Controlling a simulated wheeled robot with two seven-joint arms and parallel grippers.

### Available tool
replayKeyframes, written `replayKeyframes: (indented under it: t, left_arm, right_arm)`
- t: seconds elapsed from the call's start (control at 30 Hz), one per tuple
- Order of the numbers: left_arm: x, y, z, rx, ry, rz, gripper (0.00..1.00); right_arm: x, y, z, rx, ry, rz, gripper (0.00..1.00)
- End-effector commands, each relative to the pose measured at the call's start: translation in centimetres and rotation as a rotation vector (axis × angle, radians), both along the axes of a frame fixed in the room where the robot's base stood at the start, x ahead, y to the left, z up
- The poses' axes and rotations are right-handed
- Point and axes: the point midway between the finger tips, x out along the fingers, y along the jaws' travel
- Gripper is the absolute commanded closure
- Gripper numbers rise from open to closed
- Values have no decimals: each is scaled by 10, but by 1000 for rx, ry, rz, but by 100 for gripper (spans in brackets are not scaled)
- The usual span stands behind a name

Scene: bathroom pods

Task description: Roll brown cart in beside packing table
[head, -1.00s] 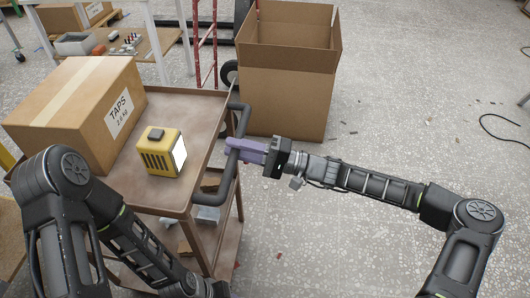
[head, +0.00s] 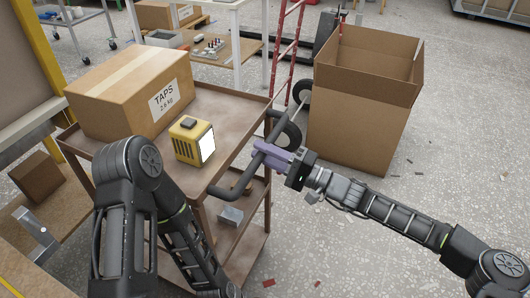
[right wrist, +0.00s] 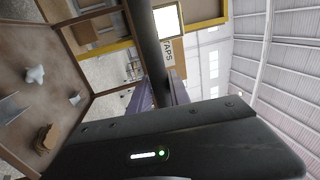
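The brown cart (head: 235,108) stands in front of me, a two-level trolley with a dark tubular handle (head: 232,190) on its right side. It carries a cardboard box marked TAPS (head: 125,95) and a yellow device with a white face (head: 190,140). My right gripper (head: 268,152), with purple fingers, is shut on the handle; in the right wrist view the bar (right wrist: 146,45) passes between the fingers. My left arm crosses the cart's near side, and its gripper is out of view. A bench with a yellow post (head: 38,50) is at the left; I cannot tell whether it is the packing table.
A tall open cardboard box (head: 360,115) stands right of the cart, close to the handle side. A red ladder (head: 289,50) and a white table (head: 250,12) are behind. A brown block (head: 38,178) lies on a low surface at left. The floor at right is mostly clear.

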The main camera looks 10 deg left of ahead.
Motion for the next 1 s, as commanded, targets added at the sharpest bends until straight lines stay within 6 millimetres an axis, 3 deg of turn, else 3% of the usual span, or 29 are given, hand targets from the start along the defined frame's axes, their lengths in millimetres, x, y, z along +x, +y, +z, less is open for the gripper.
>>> replayKeyframes:
  t: [0.23,0.57,1.0]
  left_arm:
    - [0,0,0,0,0,0,64]
    - [0,0,0,0,0,0,64]
    - [0,0,-5,0,0,0,64]
  right_arm:
    - [0,0,0,0,0,0,57]
    - [0,-4,-1,0,0,-2,57]
    - [-15,-63,-14,-2,0,-2,57]
